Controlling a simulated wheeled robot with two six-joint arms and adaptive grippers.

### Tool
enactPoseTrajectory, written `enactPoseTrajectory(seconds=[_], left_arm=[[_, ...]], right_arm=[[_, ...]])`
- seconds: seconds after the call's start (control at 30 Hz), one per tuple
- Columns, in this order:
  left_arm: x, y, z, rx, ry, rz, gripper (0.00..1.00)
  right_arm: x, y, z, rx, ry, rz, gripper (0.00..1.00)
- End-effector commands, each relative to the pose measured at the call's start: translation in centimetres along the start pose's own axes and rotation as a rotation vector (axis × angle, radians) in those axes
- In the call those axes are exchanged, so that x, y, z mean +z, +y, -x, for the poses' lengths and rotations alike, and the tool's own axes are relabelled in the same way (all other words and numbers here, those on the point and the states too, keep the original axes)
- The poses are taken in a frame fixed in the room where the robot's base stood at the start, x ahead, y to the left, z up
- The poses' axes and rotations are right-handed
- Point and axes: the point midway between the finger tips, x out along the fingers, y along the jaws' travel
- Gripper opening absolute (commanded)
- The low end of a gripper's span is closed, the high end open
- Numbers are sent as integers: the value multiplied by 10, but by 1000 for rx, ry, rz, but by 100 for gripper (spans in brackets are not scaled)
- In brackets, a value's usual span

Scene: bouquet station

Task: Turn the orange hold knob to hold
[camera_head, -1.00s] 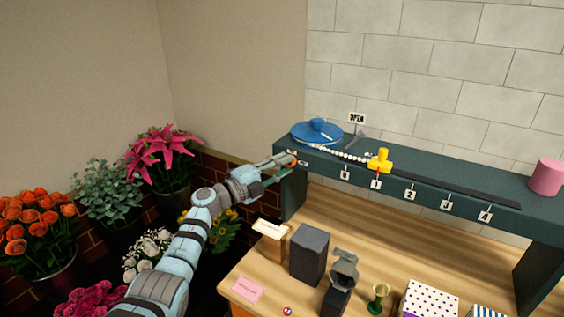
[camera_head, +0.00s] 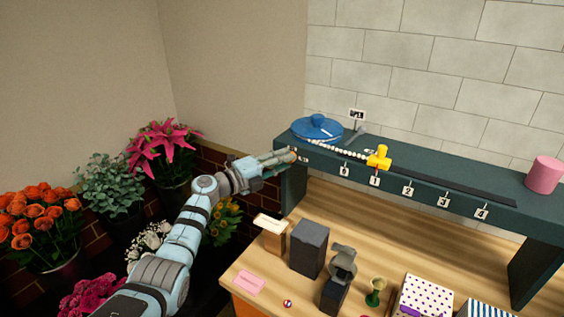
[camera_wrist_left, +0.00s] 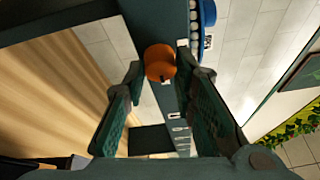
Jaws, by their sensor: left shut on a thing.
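The orange hold knob (camera_wrist_left: 160,62) is on the front face of the dark green shelf, near its left end. In the head view only a sliver of the knob (camera_head: 294,151) shows, the rest hidden by my fingers. My left gripper (camera_head: 290,157) has its fingertips at the knob. In the left wrist view its two fingers lie on either side of the knob, closed on it. Pale marks show on the shelf face beside the knob, too small to read. My right gripper is not in view.
The shelf (camera_head: 440,185) carries a blue lidded dish (camera_head: 318,127), a bead chain, a yellow slider (camera_head: 378,157) on a dark track and a pink cylinder (camera_head: 544,175). A small sign (camera_head: 356,114) stands behind. Boxes and a goblet (camera_head: 375,291) stand below; flowers fill the left.

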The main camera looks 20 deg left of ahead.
Motion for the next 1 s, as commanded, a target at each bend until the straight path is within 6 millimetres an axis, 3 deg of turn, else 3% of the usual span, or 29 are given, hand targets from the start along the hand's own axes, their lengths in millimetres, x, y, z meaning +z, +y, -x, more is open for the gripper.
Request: enactPoseTrajectory(seconds=[0.03, 0.13, 0.43, 0.53, 0.9, 1.0], left_arm=[[0, 0, 0, 1, 0, -1, 30], [0, 0, 0, 1, 0, 0, 44], [0, 0, 1, 0, 0, 0, 44], [1, 1, 10, 1, -3, -1, 44], [0, 2, 102, 5, 0, -3, 44], [0, 1, 116, 2, 0, -1, 44]], right_arm=[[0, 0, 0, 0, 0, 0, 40], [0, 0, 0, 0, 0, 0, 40], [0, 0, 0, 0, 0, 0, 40], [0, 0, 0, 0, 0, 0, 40], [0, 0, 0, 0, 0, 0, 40], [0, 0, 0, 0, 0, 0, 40]])
